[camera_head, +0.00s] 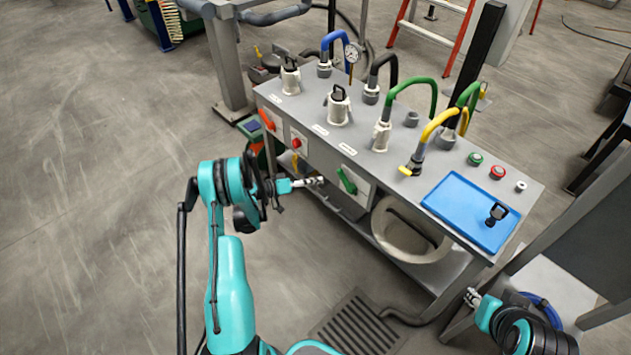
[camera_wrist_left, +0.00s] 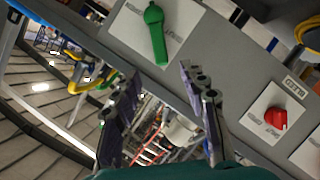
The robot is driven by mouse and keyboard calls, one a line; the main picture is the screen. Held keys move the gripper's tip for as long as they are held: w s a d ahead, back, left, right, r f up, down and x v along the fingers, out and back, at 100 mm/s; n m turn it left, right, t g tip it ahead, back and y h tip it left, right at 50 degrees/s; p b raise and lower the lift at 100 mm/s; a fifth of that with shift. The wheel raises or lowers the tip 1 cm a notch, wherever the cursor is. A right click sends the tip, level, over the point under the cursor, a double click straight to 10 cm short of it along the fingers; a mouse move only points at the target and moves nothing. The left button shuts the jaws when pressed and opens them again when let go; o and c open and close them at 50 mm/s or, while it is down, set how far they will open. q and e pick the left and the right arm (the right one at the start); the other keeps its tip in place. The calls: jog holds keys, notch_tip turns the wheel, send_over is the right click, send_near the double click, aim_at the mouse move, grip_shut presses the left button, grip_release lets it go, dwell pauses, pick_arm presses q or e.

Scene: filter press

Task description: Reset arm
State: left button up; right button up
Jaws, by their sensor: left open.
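My left gripper (camera_head: 309,182) is in front of the grey control bench's front panel (camera_head: 316,150), near the green handle (camera_head: 347,181). In the left wrist view my left gripper (camera_wrist_left: 162,82) has its two dark fingers apart with nothing between them. The green handle (camera_wrist_left: 155,35) lies beyond the fingertips on a light plate, apart from them as far as I can tell. A red knob (camera_wrist_left: 277,118) is to the right of the fingers. My right gripper (camera_head: 472,298) is low at the right, by the bench's right end; its fingers are too small to read.
The bench top holds a blue tray (camera_head: 466,216) with a small black item (camera_head: 496,213), hoses and fittings, including a yellow hose (camera_head: 438,124). A light ring (camera_head: 400,246) sits on the shelf below. A floor grate (camera_head: 355,325) lies in front. The floor at left is clear.

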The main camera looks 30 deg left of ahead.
dwell(0.3)
pick_arm(q)
jog(key=s+d+r+g+y, duration=0.2)
jog(key=d+r, duration=0.5)
jog(key=r, duration=0.3)
jog(key=s+d+r+g+y, duration=0.1)
jog(key=s+d+r+g, duration=0.1)
jog(key=d+r, duration=0.6)
jog(key=s+d+r+m+g+y, duration=0.1)
jog(key=s+d+r+y, duration=0.1)
jog(key=s+r, duration=0.4)
jog(key=s+d+r+y, duration=0.1)
jog(key=s+d+r, duration=0.2)
jog(key=s, duration=0.6)
jog(key=s+m+y, duration=0.1)
jog(key=s+y, duration=0.1)
jog(key=s, duration=1)
jog(key=shift+f+y, duration=0.3)
jog(key=shift+f, duration=0.1)
